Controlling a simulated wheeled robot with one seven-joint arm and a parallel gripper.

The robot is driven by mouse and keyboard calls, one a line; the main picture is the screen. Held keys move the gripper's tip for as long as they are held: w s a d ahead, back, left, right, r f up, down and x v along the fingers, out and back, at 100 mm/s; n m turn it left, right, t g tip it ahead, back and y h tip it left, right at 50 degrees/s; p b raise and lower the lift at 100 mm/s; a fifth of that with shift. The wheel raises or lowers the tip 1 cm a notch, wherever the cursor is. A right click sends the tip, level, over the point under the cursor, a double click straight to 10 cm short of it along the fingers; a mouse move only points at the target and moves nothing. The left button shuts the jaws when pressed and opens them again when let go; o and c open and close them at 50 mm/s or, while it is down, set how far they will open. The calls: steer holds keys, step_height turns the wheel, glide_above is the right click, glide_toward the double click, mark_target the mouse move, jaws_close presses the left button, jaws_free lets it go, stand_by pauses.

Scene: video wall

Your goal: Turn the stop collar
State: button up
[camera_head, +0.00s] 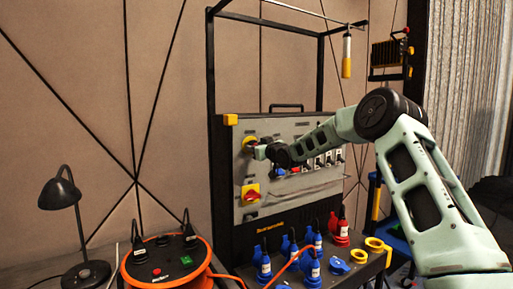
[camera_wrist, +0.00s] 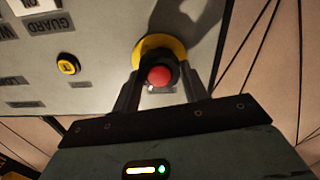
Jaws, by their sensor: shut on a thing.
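The stop button shows in the wrist view as a red mushroom head (camera_wrist: 160,76) in a dark ring, with a yellow collar (camera_wrist: 151,42) behind it on the grey panel. In the head view the yellow collar (camera_head: 248,141) sits at the panel's upper left, partly hidden by my gripper (camera_head: 259,151). In the wrist view my gripper (camera_wrist: 160,82) has one finger on each side of the red head, close in against the stop collar. It is shut on the stop collar. The exact contact of the fingertips is in shadow.
A red and yellow rotary switch (camera_head: 251,194) sits below on the panel (camera_head: 284,205). A row of breakers (camera_head: 325,161) is to the right. Blue and red plugs (camera_head: 264,262) stand in front, beside an orange cable reel (camera_head: 168,262) and a black lamp (camera_head: 62,193). A yellow-handled pendant (camera_head: 347,57) hangs above.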

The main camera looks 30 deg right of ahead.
steer(key=shift+m, duration=0.5)
steer(key=o, duration=1)
steer(key=s+b, duration=0.3)
steer(key=s, duration=1.4)
steer(key=shift+s+d, duration=0.15)
steer(key=shift+d, duration=0.2)
steer(key=shift+a, duration=0.1)
